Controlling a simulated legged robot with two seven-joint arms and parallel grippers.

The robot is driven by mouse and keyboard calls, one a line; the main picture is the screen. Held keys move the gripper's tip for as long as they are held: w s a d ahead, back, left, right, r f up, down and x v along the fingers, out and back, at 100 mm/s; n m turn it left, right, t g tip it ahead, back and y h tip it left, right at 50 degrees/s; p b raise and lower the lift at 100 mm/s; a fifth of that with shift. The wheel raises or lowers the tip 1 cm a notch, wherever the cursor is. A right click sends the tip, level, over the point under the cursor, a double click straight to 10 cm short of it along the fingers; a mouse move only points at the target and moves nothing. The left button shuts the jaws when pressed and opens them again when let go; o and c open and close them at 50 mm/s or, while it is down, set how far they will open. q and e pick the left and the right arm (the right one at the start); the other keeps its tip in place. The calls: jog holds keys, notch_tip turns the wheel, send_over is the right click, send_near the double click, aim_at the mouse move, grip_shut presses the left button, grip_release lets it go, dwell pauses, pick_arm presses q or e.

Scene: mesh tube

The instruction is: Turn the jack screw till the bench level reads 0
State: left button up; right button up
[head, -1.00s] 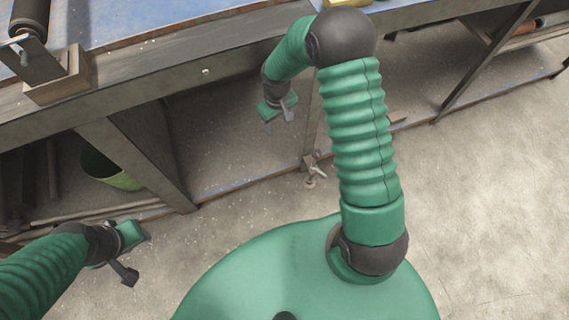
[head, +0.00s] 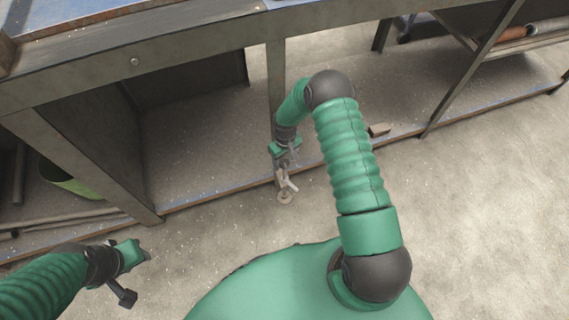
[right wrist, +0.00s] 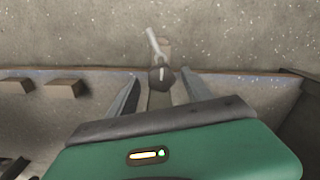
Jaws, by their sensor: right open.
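The jack screw (head: 287,182) stands at the foot of a bench leg, with a pale handle and a round foot (head: 284,198) on the floor. In the right wrist view its pale handle (right wrist: 157,45) and a dark nut-like part (right wrist: 161,77) show. My right gripper (right wrist: 160,80) is open; in that view its fingers lie to either side of the dark part, with no contact visible. In the head view my right gripper (head: 285,153) is just above the handle. My left gripper (head: 138,254) hangs low at the left, its fingers unclear. No bench level is visible.
The bench front rail (head: 135,62) crosses above, and the bench leg (head: 277,95) is beside my right gripper. A green bin (head: 70,180) stands under the bench at left. The concrete floor at right is clear.

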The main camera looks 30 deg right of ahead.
jog(key=shift+d+f, duration=0.2)
jog(key=shift+f, duration=0.25)
jog(key=shift+a+r, duration=0.2)
jog(key=shift+a, duration=0.1)
jog(key=shift+c, duration=0.2)
jog(key=shift+a, duration=0.1)
jog(key=shift+c, duration=2.5)
jog(key=shift+d, duration=0.2)
grip_shut()
jog(key=shift+a, duration=0.1)
pick_arm(q)
jog(key=shift+r, duration=0.1)
pick_arm(e)
jog(key=shift+n, duration=0.4)
